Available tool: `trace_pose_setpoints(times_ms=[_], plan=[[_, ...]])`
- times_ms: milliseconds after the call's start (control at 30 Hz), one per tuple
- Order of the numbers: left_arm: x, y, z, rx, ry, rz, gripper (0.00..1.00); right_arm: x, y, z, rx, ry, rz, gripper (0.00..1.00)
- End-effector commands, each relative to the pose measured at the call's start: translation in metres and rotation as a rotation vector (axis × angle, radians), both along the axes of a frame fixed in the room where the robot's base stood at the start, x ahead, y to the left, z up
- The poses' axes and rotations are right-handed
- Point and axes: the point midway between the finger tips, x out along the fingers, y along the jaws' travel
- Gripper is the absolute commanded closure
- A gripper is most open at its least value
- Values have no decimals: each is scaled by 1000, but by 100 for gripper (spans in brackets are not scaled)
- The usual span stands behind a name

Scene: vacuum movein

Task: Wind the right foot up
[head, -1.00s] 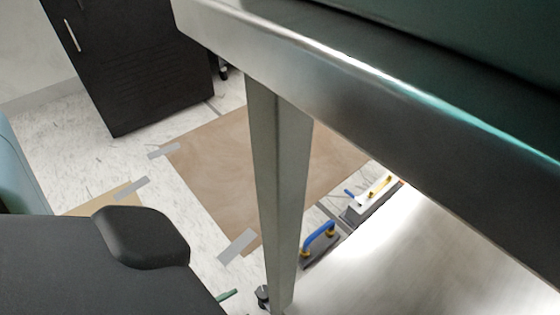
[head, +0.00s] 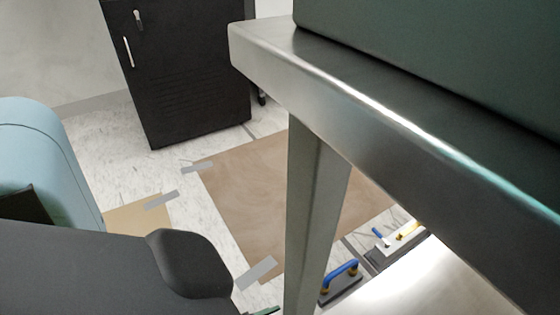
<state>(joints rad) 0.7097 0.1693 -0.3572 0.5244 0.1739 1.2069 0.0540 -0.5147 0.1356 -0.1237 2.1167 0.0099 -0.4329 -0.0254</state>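A steel table or bench (head: 400,110) fills the upper right of the head view. Its straight metal leg (head: 312,210) runs down to the bottom edge of the picture. The foot at the bottom of this leg is out of the frame. Neither of my grippers shows. A dark rounded part at the lower left looks like my own body and covers the floor there.
A black cabinet (head: 185,75) stands at the back. Brown sheeting (head: 245,185) is taped to the marble-like floor behind the leg. A blue-handled tool (head: 341,280) and another tool (head: 400,240) lie right of the leg. A light blue rounded object (head: 45,155) stands at left.

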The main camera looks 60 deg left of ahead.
Motion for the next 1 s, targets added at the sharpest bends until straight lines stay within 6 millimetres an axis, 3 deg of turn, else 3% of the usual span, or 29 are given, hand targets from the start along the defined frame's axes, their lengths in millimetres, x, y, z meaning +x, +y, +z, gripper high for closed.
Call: trace_pose_setpoints(times_ms=[333,667,867,1000], plan=[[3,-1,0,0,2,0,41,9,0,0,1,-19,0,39],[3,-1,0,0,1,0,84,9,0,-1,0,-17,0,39],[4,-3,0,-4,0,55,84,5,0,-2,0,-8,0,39],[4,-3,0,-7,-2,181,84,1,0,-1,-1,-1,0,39]])
